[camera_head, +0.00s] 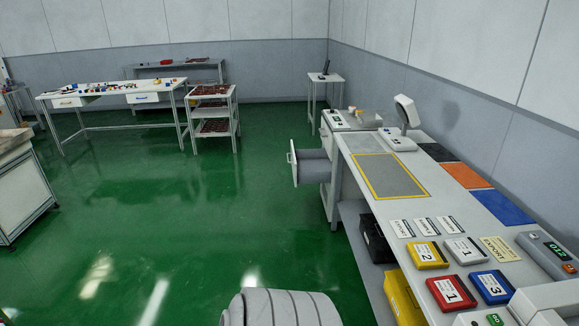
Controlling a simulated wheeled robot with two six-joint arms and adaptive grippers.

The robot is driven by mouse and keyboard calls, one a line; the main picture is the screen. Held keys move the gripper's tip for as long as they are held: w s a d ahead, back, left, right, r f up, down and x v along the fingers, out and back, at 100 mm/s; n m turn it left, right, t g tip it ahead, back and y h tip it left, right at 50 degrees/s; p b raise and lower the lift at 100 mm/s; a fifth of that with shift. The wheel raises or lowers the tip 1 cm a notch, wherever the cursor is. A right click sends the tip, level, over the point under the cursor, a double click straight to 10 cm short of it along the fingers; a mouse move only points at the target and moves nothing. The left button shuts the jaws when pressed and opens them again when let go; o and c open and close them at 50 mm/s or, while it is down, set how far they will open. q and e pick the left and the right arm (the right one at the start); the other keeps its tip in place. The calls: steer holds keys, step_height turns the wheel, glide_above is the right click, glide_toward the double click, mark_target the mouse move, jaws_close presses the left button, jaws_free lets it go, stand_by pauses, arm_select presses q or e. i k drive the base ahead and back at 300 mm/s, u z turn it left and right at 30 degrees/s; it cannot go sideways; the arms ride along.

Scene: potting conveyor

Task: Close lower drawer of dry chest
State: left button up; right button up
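The dry chest (327,140) stands at the far end of the long workbench, right of the picture's middle. One drawer (310,168) is pulled out to the left over the green floor. Its white front (293,163) carries a handle and stands well clear of the chest body. The inside of the drawer looks grey and empty. From this angle I cannot tell for sure which drawer of the chest it is. Neither of my grippers shows; only a pale ribbed part, likely mine, rises at the bottom edge.
The workbench (440,215) runs along the right with colored mats, labels and several small bins. A black box (376,240) and a yellow box (402,298) sit below its left edge. Tables and a tray cart (212,112) stand at the back. The green floor left of the drawer is clear.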

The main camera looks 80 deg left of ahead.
mark_target(309, 165)
steer(key=u, duration=0.5)
steer(key=k, duration=1.05)
steer(key=u, duration=1.4)
steer(key=i, duration=0.95)
steer(key=u, duration=0.95)
steer(key=i, duration=2.2)
steer(key=z, duration=0.75)
steer(key=k, duration=0.25)
steer(key=u, duration=0.8)
steer(key=i, duration=1.1)
steer(key=z, duration=0.75)
steer(key=i, duration=0.75)
steer(key=z, duration=0.85)
